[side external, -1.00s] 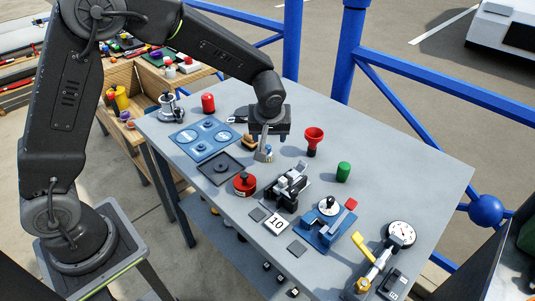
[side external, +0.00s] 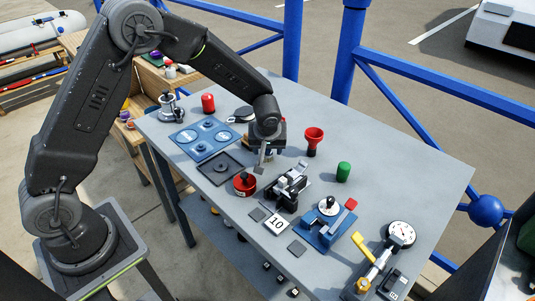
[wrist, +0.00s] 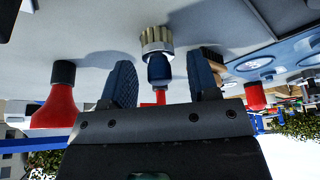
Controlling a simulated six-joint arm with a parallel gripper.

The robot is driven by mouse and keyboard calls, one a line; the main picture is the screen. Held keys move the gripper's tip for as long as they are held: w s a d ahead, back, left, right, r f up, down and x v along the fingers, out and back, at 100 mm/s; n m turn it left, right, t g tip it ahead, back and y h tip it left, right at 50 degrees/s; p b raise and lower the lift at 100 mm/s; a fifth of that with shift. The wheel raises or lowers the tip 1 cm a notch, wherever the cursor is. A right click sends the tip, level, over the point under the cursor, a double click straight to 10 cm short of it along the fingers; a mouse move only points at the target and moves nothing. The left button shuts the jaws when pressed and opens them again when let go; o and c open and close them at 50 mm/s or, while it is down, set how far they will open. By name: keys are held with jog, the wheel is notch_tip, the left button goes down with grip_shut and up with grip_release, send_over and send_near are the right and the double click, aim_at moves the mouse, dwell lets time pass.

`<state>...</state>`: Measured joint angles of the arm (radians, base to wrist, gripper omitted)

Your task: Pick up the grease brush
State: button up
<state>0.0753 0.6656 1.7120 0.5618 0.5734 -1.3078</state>
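The grease brush appears to be the piece with a cream ribbed bristle end (wrist: 156,38), a pale collar and a blue handle, in the wrist view. It stands on the grey table with its handle towards me. My gripper (wrist: 162,82) is open, with one dark finger on each side of the handle and visible gaps between. In the side external view my gripper (side external: 262,158) is low over the table, left of the red funnel, and mostly hides the brush.
A red round pot (side external: 244,184) and a black clamp-like fixture (side external: 288,186) lie nearer the front. A blue tray (side external: 204,138) and a red cylinder (side external: 208,103) are to the left.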

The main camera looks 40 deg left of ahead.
jog(key=c, duration=0.8)
jog(key=shift+c, duration=0.2)
jog(key=shift+r, duration=0.1)
